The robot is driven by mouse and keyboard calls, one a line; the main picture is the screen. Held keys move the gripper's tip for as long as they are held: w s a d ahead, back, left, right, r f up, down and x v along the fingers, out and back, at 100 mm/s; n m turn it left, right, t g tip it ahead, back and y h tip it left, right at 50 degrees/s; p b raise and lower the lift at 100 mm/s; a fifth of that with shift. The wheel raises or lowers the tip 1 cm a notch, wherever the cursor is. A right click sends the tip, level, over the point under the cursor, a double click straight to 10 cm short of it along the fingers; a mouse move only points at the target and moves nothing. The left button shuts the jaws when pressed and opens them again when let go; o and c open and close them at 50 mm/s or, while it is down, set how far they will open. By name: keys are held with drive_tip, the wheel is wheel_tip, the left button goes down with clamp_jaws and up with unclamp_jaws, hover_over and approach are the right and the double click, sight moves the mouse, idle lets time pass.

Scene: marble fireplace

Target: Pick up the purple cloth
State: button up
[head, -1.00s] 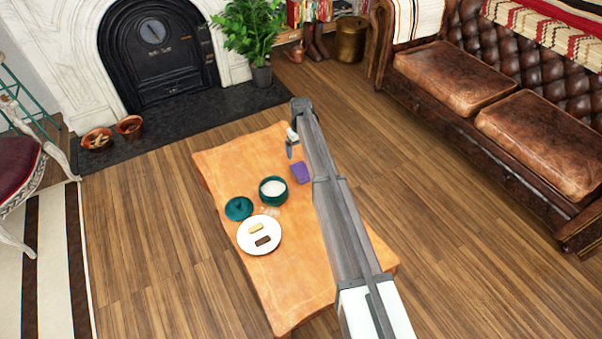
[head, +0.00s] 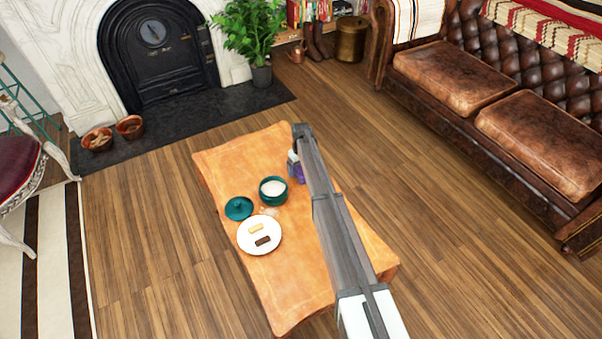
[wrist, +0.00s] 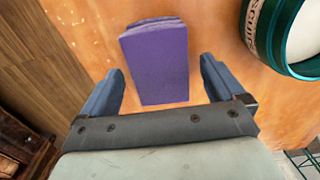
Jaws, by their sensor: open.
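The purple cloth (wrist: 158,65) is a folded block lying on the orange wooden table (head: 290,280). In the wrist view it sits ahead of and partly between the two fingers of my gripper (wrist: 160,85), with gaps on both sides. My gripper is open and empty. In the head view my arm hides most of the cloth, and only a small purple patch (head: 299,174) shows beside the gripper.
A teal bowl with white contents (head: 273,190) stands left of the cloth, close by. A teal lid (head: 238,208) and a white plate (head: 249,245) with two biscuits lie further left and nearer. The table's near end is clear.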

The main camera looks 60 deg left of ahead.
drive_tip(key=shift+f, duration=0.75)
drive_tip(key=c, duration=1)
